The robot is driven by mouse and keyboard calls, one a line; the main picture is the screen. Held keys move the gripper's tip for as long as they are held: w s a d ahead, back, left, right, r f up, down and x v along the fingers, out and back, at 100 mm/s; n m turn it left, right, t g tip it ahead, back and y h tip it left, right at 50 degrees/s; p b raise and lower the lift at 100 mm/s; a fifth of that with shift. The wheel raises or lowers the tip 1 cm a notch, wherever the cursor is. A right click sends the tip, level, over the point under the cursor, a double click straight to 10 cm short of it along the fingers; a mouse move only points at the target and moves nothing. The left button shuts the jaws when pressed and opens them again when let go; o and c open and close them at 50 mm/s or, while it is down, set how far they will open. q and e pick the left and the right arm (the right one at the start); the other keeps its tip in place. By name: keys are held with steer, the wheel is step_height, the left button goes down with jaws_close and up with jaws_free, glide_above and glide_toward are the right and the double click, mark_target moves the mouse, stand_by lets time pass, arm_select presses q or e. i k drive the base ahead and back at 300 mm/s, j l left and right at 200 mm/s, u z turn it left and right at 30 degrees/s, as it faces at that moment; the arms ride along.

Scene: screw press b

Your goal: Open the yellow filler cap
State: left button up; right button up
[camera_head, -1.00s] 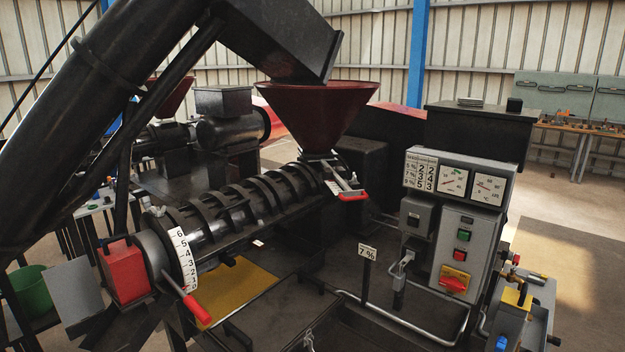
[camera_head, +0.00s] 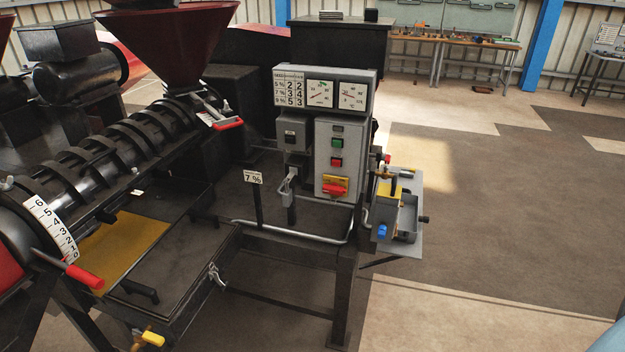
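A yellow part (camera_head: 387,190) shows on a small grey unit (camera_head: 408,220) at the right side of the press, behind and right of the control box. A dark upright piece stands against it. It is small in view, and I cannot tell for sure whether it is the filler cap or whether it is open or shut. Another yellow piece (camera_head: 152,338), like a small handle, is at the lower left under the press frame. Neither of my grippers is in view.
The grey control box (camera_head: 336,160) has gauges, buttons and a red-on-yellow switch (camera_head: 336,186). A bent metal rail (camera_head: 290,236) runs before it. A red-handled lever (camera_head: 84,276) sticks out at left. The floor (camera_head: 490,225) on the right is clear.

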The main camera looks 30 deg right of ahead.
mark_target(393, 190)
steer(key=z, duration=1.5)
steer(key=u, duration=0.3)
steer(key=i+l+u, duration=0.1)
steer(key=u, duration=0.3)
steer(key=i+l+u, duration=0.1)
steer(key=l+u, duration=0.3)
steer(key=i+l+u, duration=0.1)
steer(key=u, duration=0.3)
steer(key=l+u, duration=0.25)
steer(key=l, duration=0.3)
steer(key=l+u, duration=0.25)
steer(key=l, duration=0.3)
steer(key=l+u, duration=0.1)
steer(key=l, duration=0.65)
steer(key=k+l, duration=0.1)
steer(key=l, duration=0.65)
steer(key=l+u, duration=0.15)
steer(key=l, duration=0.55)
